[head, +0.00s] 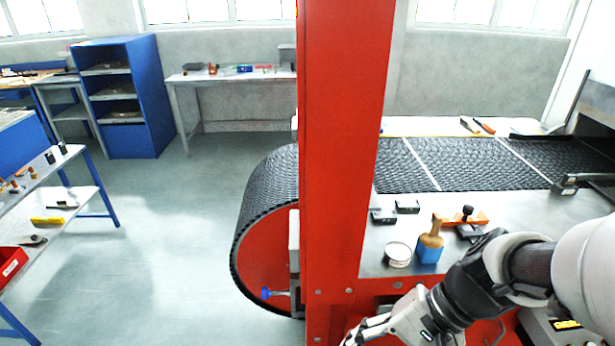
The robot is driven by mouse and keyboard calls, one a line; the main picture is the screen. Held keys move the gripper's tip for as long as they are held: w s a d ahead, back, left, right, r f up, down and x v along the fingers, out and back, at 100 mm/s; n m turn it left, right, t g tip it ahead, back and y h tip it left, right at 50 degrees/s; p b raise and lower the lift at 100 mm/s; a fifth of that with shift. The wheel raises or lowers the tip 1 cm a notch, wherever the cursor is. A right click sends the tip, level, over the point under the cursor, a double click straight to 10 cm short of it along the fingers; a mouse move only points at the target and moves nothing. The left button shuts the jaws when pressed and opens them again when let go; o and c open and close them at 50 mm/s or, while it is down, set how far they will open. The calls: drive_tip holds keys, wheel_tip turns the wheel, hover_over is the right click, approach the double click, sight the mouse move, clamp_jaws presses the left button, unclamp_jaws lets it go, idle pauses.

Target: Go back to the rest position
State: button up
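My arm reaches in from the right edge in the head view, in front of the red machine. My gripper (366,334) is at the bottom of the picture, low in front of the steel worktop (450,256). Its fingers run close to the lower frame edge, and whether they are open or shut does not show clearly. I see nothing clearly held in it. The red upright (345,130) stands just behind and above my gripper.
On the worktop are a white round tin (398,254), a blue-and-wood brush (430,243) and small black blocks (383,217). The black mesh belt (470,165) runs behind. Open floor (170,215) lies left, between the belt drum (262,240) and a blue-legged table (75,200).

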drive_tip(key=s+d+r+n+t+h, duration=0.3)
drive_tip(key=d+r+n+t+h, duration=0.1)
drive_tip(key=r+n+t+h, duration=0.2)
drive_tip(key=shift+d+r+h, duration=0.35)
drive_tip(key=shift+r+h, duration=0.25)
drive_tip(key=shift+r, duration=0.05)
idle(0.7)
